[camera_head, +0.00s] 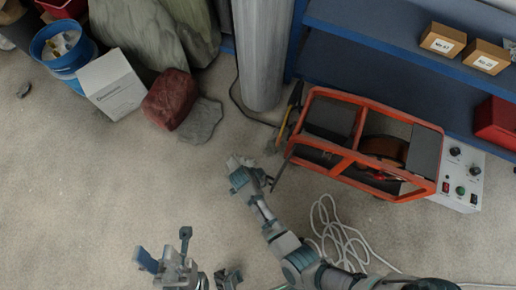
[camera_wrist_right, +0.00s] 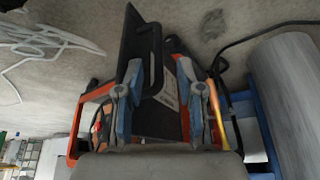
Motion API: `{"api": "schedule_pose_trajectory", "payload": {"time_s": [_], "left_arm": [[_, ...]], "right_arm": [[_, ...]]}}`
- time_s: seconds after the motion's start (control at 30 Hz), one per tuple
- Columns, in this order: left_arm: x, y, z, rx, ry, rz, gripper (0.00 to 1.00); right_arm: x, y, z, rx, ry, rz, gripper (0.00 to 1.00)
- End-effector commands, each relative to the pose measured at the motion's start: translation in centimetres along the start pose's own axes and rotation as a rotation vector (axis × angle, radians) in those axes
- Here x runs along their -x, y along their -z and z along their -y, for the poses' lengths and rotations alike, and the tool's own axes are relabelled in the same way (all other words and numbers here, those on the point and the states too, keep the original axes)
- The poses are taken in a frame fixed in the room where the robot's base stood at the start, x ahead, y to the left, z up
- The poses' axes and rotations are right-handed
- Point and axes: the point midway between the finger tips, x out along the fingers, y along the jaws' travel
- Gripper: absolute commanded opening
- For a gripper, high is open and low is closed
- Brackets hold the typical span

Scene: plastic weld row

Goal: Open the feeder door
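The feeder is an orange-framed machine (camera_head: 350,168) on the floor at centre right in the head view. Its dark feeder door (camera_head: 283,168) stands out from the near left end as a thin edge. In the right wrist view the black door (camera_wrist_right: 145,45) has a slot handle and stands at an angle, with a labelled panel behind it. My right gripper (camera_head: 250,168) is just left of the door. Its fingers (camera_wrist_right: 160,90) are apart, with the door seen between and beyond them; contact cannot be told. My left gripper (camera_head: 166,250) is open and empty over the floor.
A white control box (camera_head: 462,180) adjoins the feeder's right end. A grey cylinder (camera_head: 262,55) stands behind, with yellow-handled tools (camera_head: 288,122) near it. A white cable coil (camera_head: 340,238) lies in front. Rocks (camera_head: 170,98) and a white box (camera_head: 112,85) are at left. Floor at left is clear.

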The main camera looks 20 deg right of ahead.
Motion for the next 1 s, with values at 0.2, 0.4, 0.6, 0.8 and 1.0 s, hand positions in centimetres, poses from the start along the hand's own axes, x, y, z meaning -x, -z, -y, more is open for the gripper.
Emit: {"api": "schedule_pose_trajectory", "payload": {"time_s": [0.2,0.4,0.6,0.8,1.0], "left_arm": [[0.0,0.0,0.0,0.000,0.001,0.000,0.40],[0.0,-0.1,0.0,0.000,0.001,0.000,0.40],[0.0,-0.1,0.0,0.000,0.001,0.001,0.40],[0.1,-0.5,0.2,0.000,0.003,0.006,0.40],[0.0,-0.1,0.0,0.000,0.001,0.000,0.40]], "right_arm": [[3.9,0.0,0.0,-0.001,-0.001,-0.001,0.37],[5.2,0.0,0.0,0.000,-0.002,0.000,0.37],[5.2,0.0,0.0,0.000,-0.002,0.000,0.37],[5.2,0.0,0.0,0.000,-0.002,0.000,0.37],[5.1,0.1,0.2,0.008,0.017,0.001,0.37]]}}
